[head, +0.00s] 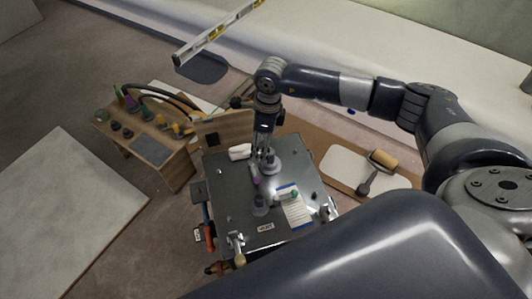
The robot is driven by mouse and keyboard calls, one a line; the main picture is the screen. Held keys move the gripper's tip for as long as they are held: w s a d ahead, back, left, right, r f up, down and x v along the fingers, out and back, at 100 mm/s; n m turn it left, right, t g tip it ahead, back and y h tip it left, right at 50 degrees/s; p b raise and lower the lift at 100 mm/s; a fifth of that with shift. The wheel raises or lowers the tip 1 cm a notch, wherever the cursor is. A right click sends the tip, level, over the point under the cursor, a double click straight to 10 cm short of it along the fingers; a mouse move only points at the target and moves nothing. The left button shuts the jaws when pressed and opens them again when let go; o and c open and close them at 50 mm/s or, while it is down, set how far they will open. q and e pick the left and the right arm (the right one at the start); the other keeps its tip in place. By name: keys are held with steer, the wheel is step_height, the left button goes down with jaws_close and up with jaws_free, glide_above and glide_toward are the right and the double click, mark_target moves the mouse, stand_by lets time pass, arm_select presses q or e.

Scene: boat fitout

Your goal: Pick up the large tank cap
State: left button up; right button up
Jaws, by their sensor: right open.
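My right gripper (263,155) is open and points down over the far middle part of the grey metal table (227,190). A round grey piece with a raised middle (273,166), which looks like the large tank cap, sits on the table right beside the fingertips. The fingers partly cover it, and I cannot tell whether they touch it. A second grey round piece (260,206) stands nearer on the same table. My left gripper is not in view.
A purple-tipped item (254,180), a white roll (240,152) and a clipboard with paper (296,208) lie on the table. Tools hang at its left edge. A wooden bench (164,150) stands left.

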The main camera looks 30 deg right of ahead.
mark_target(270, 157)
steer(key=d, duration=0.1)
steer(key=d+h, duration=0.1)
steer(key=d, duration=0.1)
steer(key=shift+w+d, duration=0.35)
step_height(270, 157, down, 4)
steer(key=shift+r, duration=0.1)
steer(key=shift+s+a+f+p, duration=0.1)
steer(key=shift+f+p, duration=0.2)
steer(key=shift+f, duration=1.3)
steer(key=shift+a+f+p, duration=0.1)
steer(key=shift+f+p, duration=0.15)
steer(key=shift+f, duration=1.35)
steer(key=shift+c, duration=0.6)
steer(key=c, duration=1.1)
